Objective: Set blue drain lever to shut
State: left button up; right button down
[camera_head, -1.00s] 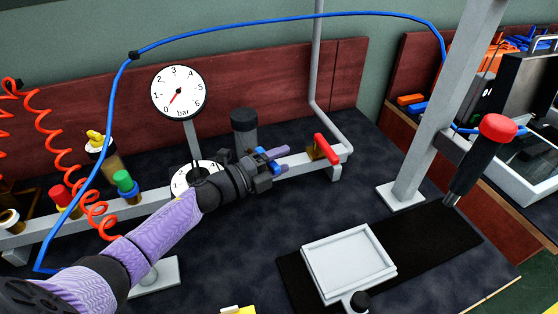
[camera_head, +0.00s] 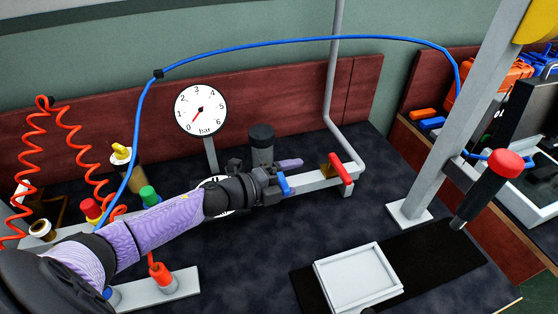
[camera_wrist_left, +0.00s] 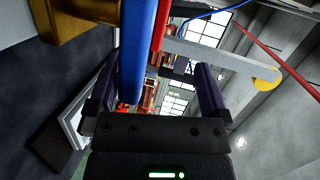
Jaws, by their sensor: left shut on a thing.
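The blue drain lever (camera_head: 284,185) is on the grey pipe, left of the red lever, and points down toward the front. One purple finger shows above the lever in the head view. In the left wrist view, the lever (camera_wrist_left: 136,50) is a long blue bar running up from beside the left finger of my gripper (camera_wrist_left: 155,90). The lever's pivot is hidden behind the gripper. My right gripper is in neither view.
The red lever (camera_head: 340,168) is close to the right. A gauge (camera_head: 201,110) and a dark cylinder (camera_head: 262,145) stand behind my arm. A blue hose (camera_head: 300,41) arches above. A white tray (camera_head: 357,277) lies on a black mat. The dark bench between is clear.

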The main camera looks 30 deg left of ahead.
pick_arm(q)
jog(key=shift+s+a+r+t, duration=0.15)
jog(key=shift+s+r+t, duration=0.25)
jog(key=shift+r, duration=0.5)
jog(key=f+p+v, duration=0.1)
jog(key=p+v, duration=0.1)
jog(key=v, duration=0.7)
jog(key=shift+s+f, duration=0.4)
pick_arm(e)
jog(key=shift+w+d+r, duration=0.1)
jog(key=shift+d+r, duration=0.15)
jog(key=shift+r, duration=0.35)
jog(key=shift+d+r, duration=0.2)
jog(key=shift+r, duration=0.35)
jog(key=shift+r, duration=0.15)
